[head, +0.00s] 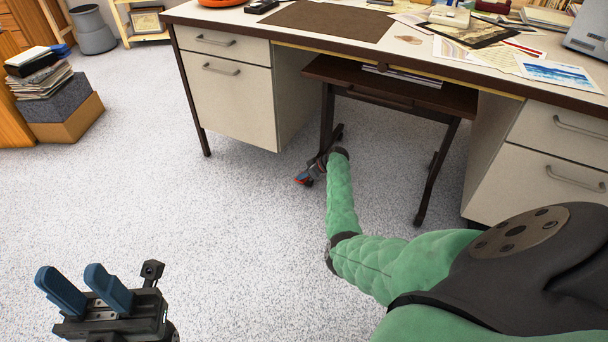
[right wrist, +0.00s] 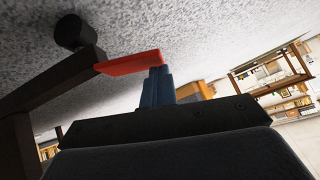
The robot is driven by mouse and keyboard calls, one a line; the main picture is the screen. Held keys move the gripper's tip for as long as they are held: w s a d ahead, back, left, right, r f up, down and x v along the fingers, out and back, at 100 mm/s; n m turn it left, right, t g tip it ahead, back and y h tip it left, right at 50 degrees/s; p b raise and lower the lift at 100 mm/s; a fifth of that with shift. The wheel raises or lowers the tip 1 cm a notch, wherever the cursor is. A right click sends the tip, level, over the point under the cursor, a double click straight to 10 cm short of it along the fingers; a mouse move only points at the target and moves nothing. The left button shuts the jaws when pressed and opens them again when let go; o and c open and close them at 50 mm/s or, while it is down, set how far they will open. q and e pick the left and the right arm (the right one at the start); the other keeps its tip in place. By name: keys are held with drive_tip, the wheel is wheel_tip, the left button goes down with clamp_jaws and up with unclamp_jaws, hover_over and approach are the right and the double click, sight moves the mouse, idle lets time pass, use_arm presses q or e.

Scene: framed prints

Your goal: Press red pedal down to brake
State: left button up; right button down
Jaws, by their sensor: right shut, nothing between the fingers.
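The red pedal (right wrist: 122,63) sticks out from a dark table leg, low over the carpet, in the right wrist view. In the head view only a small bit of the pedal (head: 301,181) shows, by the foot of the small dark table. My right gripper (right wrist: 159,72) is shut and empty, its blue fingertips at the pedal's outer end. They overlap the pedal's edge in the picture; I cannot tell if they touch. In the head view my right gripper (head: 312,170) is partly hidden by my green arm. My left gripper (head: 68,272) is open and empty at lower left.
The small dark table (head: 440,95) stands in the knee space of a large desk (head: 225,100). A black caster (right wrist: 70,32) is near the pedal. Stacked boxes (head: 68,100) and a grey bin (head: 92,30) stand at left. The carpet between is clear.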

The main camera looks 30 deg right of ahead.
drive_tip(key=shift+f, duration=0.1)
idle(0.3)
drive_tip(key=shift+s+a+f+n+h, duration=0.25)
drive_tip(key=shift+f+n+h, duration=0.1)
drive_tip(key=shift+h, duration=0.25)
drive_tip(key=shift+s+a+f+n+t+h, duration=0.1)
drive_tip(key=shift+a+f+n+t+h, duration=0.2)
drive_tip(key=shift+f+t+h, duration=0.3)
drive_tip(key=shift+r, duration=0.2)
drive_tip(key=shift+r+p, duration=0.7)
drive_tip(key=shift+p, duration=0.1)
